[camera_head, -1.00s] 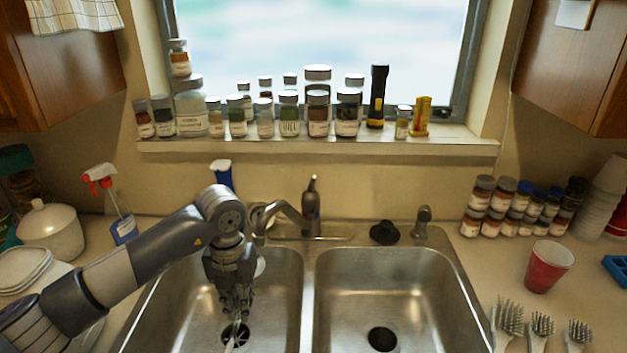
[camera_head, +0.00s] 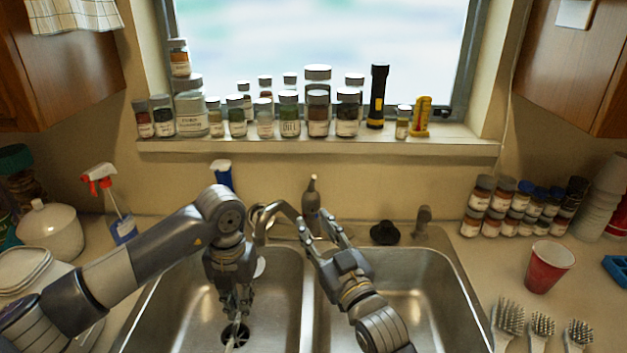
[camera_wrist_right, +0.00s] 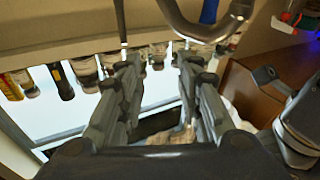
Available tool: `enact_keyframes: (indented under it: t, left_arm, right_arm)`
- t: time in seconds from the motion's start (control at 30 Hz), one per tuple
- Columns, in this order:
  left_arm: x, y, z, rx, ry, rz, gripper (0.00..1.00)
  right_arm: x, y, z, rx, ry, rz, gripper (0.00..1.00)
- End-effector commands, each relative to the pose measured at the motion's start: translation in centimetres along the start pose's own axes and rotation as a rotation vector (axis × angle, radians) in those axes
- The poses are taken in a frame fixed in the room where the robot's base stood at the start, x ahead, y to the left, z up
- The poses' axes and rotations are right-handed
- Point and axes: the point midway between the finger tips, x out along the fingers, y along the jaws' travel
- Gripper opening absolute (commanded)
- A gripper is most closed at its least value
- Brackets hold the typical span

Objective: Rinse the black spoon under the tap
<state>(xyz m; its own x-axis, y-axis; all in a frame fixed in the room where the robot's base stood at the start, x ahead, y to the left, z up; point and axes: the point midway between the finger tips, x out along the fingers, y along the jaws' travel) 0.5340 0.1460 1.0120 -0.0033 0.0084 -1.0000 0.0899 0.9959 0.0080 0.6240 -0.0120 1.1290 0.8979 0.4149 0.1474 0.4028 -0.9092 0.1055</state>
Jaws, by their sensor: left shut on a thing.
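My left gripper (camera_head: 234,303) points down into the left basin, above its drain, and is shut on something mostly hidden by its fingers. A thin pale strip (camera_head: 232,342) shows below the fingertips; I cannot tell if it is part of the spoon. No clearly black spoon shows. The tap (camera_head: 280,212) arches over the back of the sink, its spout end beside my left wrist. My right gripper (camera_head: 319,233) is open and empty, just in front of the tap's upright body (camera_head: 311,205). In the right wrist view its fingers (camera_wrist_right: 158,58) are apart, with the tap's curved spout (camera_wrist_right: 190,28) close beyond.
The right basin (camera_head: 420,290) lies partly under my right arm. A black stopper (camera_head: 384,232) and a small spout (camera_head: 423,220) stand behind it. A red cup (camera_head: 548,266), several brushes (camera_head: 508,318) and jars (camera_head: 498,221) crowd the right counter. A spray bottle (camera_head: 120,222) stands left.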

Motion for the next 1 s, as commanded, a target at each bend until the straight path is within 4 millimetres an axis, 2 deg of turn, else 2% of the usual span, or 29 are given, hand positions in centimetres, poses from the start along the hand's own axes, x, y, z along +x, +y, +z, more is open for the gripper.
enact_keyframes:
  t: [0.03, 0.1, 0.3, 0.53, 1.0]
  left_arm:
    - [0.0, 0.0, 0.0, 0.000, 0.000, 0.000, 0.00]
    - [0.0, 0.0, 0.0, 0.000, 0.000, 0.000, 0.00]
    - [0.0, 0.0, 0.0, 0.000, 0.000, 0.000, 0.00]
    - [0.0, 0.0, 0.0, 0.000, 0.000, 0.000, 0.00]
    - [0.0, 0.0, 0.0, 0.000, 0.000, 0.000, 0.00]
  right_arm:
    - [1.5, 1.2, -0.3, -0.016, -0.031, 0.025, 0.33]
    - [2.8, 2.7, -0.1, -0.028, -0.078, 0.058, 0.33]
    - [4.7, 5.1, 0.1, -0.032, -0.154, 0.118, 0.33]
    - [6.7, 5.7, 0.5, -0.033, -0.166, 0.127, 0.33]
    - [13.5, 6.5, 1.6, -0.032, -0.165, 0.125, 0.33]
